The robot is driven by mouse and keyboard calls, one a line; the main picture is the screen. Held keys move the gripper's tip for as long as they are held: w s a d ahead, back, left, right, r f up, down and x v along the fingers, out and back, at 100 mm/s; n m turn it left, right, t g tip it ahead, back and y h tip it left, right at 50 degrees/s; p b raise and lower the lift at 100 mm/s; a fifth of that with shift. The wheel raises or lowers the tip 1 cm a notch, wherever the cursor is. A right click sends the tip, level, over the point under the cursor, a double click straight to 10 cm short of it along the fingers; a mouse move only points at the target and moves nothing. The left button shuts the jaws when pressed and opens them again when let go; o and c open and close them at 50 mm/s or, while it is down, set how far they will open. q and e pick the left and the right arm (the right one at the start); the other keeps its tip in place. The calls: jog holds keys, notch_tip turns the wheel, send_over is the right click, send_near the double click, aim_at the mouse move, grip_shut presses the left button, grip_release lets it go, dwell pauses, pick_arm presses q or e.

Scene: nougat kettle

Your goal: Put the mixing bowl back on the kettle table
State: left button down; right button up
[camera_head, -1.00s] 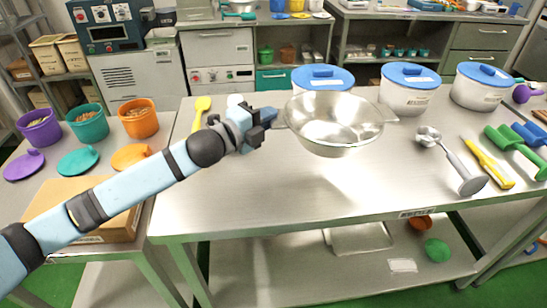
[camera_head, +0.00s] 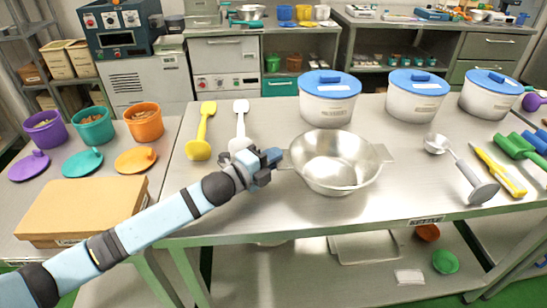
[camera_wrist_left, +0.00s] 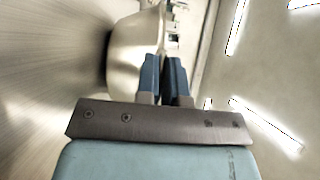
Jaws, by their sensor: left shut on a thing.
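The steel mixing bowl (camera_head: 333,163) is upright at the middle of the kettle table (camera_head: 250,205), near its front edge. It appears at or just above the table surface; I cannot tell whether its base touches. My left gripper (camera_head: 272,160) is shut on the bowl's left handle. In the left wrist view the blue fingers (camera_wrist_left: 166,75) are closed at the bowl (camera_wrist_left: 135,50), whose curved side fills the upper middle. The handle between the fingers is mostly hidden. My right gripper does not show.
Three white tubs with blue lids, one of them behind the bowl (camera_head: 329,100), line the back. A yellow spatula (camera_head: 201,135) and a white one (camera_head: 240,125) lie left of the bowl. A ladle (camera_head: 462,170) and several coloured tools lie right. A cardboard box (camera_head: 85,208) sits on the left table.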

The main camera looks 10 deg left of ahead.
pick_arm(q)
jog(key=shift+f, duration=0.1)
jog(key=c, duration=1.2)
grip_release()
jog(key=shift+c, duration=0.2)
jog(key=shift+s+a, duration=0.1)
jog(key=v, duration=1.1)
jog(key=shift+s+a, duration=0.25)
jog(key=shift+s, duration=0.05)
